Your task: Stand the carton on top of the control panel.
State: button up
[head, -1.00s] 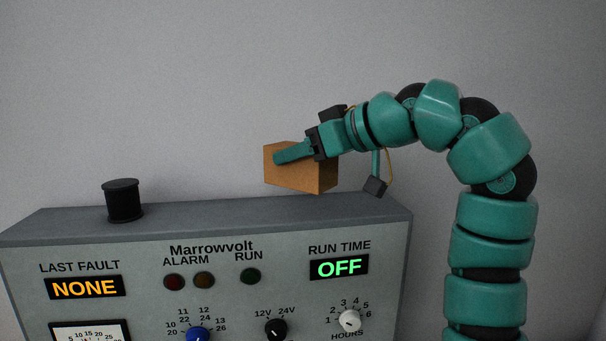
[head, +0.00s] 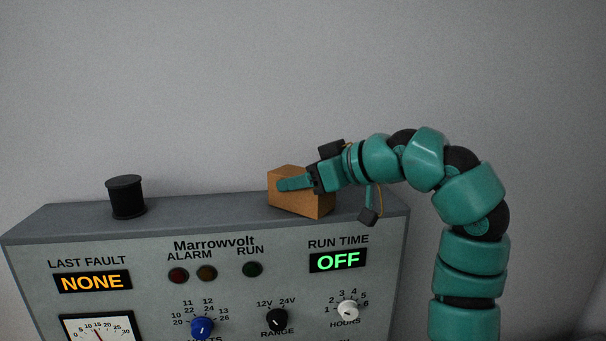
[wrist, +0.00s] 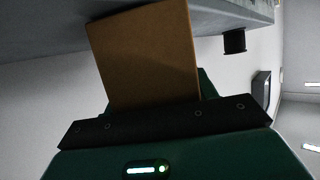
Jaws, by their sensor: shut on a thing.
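The carton (head: 310,203) is a plain brown box at the right part of the control panel's top. My gripper (head: 293,184) is shut on it, with one teal finger showing along its near upper side. The control panel (head: 225,225) is a grey cabinet with a flat top. The carton's lower edge appears at the level of that top; whether it touches or hangs just above, I cannot tell. In the wrist view the carton (wrist: 147,55) fills the space in front of the gripper (wrist: 155,100), close to the grey panel top (wrist: 75,33).
A black cylinder (head: 126,197) stands on the panel top at the left, and it also shows in the wrist view (wrist: 234,41). The top between it and the carton is clear. A plain grey wall (head: 250,80) rises behind.

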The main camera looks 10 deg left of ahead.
jog(key=shift+f, duration=0.15)
jog(key=o, duration=1.1)
jog(key=b+v, duration=0.5)
jog(key=v, duration=0.7)
jog(key=shift+b, duration=0.35)
